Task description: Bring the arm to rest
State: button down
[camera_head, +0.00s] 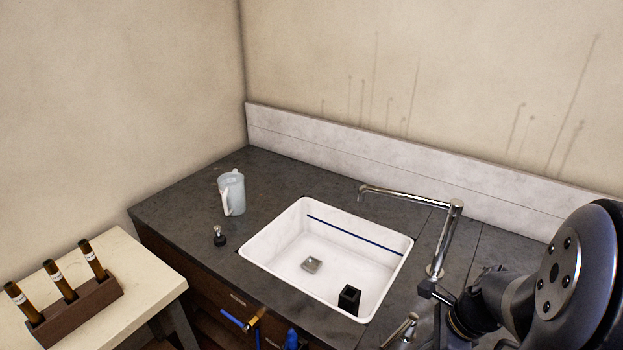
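My arm (580,270) is at the lower right, in front of the counter's right end. A large dark round joint with bolts is nearest the camera. Smaller dark parts of the arm reach left from it, close to the base of the metal faucet (455,230) in the picture. My gripper (438,293) seems to be among these parts. Its fingers are not clearly made out, so I cannot tell whether it is open or holds anything.
A white sink (285,240) is set in the dark counter (185,205), with a small black holder (349,299) inside. A pale jug (233,195) and a dark stopper (219,237) stand left.

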jog(key=shift+w+d+f+n+g+b, duration=0.1)
jog(key=shift+d+n+g+b, duration=0.1)
jog(key=shift+d+n, duration=0.35)
jog(key=shift+w+d+f+n+g+b, duration=0.1)
jog(key=shift+d+n+g+b, duration=0.1)
jog(key=shift+d+n, duration=0.3)
jog(key=shift+w+d+r+n+g, duration=0.1)
jog(key=shift+w+d+n+g, duration=0.25)
jog(key=shift+n, duration=0.5)
jog(key=shift+d+r+n+g, duration=0.1)
jog(key=shift+d+n+g, duration=0.15)
jog(key=shift+d+n, duration=0.4)
jog(key=shift+a+n, duration=0.2)
jog(key=shift+n, duration=0.05)
